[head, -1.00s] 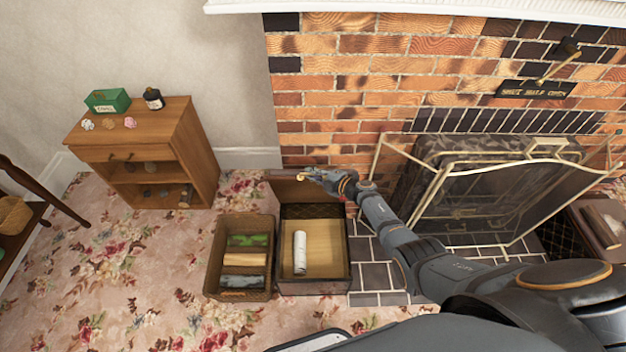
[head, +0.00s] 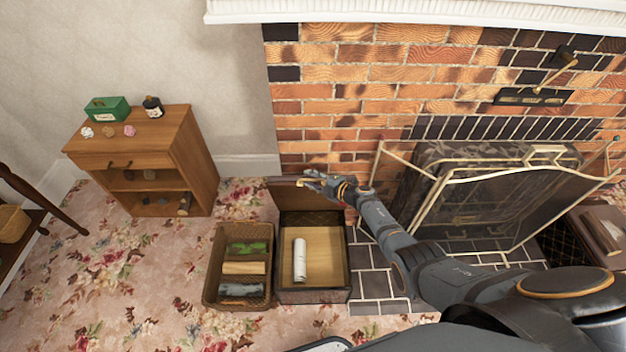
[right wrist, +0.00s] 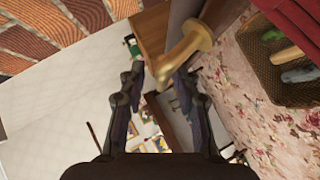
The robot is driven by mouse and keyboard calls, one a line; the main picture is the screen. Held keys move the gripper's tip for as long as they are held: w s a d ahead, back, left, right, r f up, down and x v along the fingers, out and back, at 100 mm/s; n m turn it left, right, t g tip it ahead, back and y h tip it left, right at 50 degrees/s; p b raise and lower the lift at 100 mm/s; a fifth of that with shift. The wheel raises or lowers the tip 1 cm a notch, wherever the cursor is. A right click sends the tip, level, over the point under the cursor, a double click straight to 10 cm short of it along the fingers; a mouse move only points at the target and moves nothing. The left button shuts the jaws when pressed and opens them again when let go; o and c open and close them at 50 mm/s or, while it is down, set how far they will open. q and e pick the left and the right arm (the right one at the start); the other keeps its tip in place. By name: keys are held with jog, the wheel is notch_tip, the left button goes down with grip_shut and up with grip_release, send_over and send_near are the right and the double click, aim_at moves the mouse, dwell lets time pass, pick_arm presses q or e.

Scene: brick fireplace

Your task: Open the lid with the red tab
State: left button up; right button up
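The dark box (head: 347,270) stands on the floor in the middle of the head view. Its brown lid (head: 292,197) is raised and stands steeply at the back, against the brick wall. I see no clear red tab. My right gripper (head: 306,184) is at the lid's upper edge, its fingers apart. In the right wrist view, a brass-coloured handle-like piece (right wrist: 183,57) reaches between the parted fingertips of my right gripper (right wrist: 160,82). I cannot tell whether they touch it. Inside the box, a white roll (head: 300,260) lies on a light wooden bottom. My left gripper is not in view.
A wicker basket (head: 212,275) with several rolled items stands directly left of the box. A wooden cabinet (head: 190,150) is farther left. A brass-framed fire screen (head: 480,178) stands right, behind my right arm. Flowered carpet (head: 130,265) is open at the left front.

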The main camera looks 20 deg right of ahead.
jog(key=shift+s+d, duration=0.3)
jog(key=shift+s, duration=0.1)
jog(key=v, duration=1.1)
jog(key=shift+r, duration=0.2)
jog(key=s+d+f+m+g+h+p, duration=0.15)
jog(key=s+d+f+m+h, duration=0.25)
jog(key=s+f+m, duration=0.5)
jog(key=s+d+f+m+g+h+p, duration=0.1)
jog(key=s+d+f+m+g+h, duration=0.25)
jog(key=s+f, duration=0.9)
jog(key=s+a+f+m+g, duration=0.1)
jog(key=s+f, duration=0.3)
jog(key=s, duration=0.4)
jog(key=s+a+f+m+g, duration=0.2)
jog(key=s+f+m, duration=0.2)
jog(key=s, duration=0.4)
jog(key=s+a+f+m+g, duration=0.1)
jog(key=s+f+m+g, duration=0.1)
jog(key=s, duration=0.7)
jog(key=shift+a+f+m+g+h+p, duration=0.35)
jog(key=shift+f+h+p, duration=0.1)
jog(key=shift+f, duration=0.45)
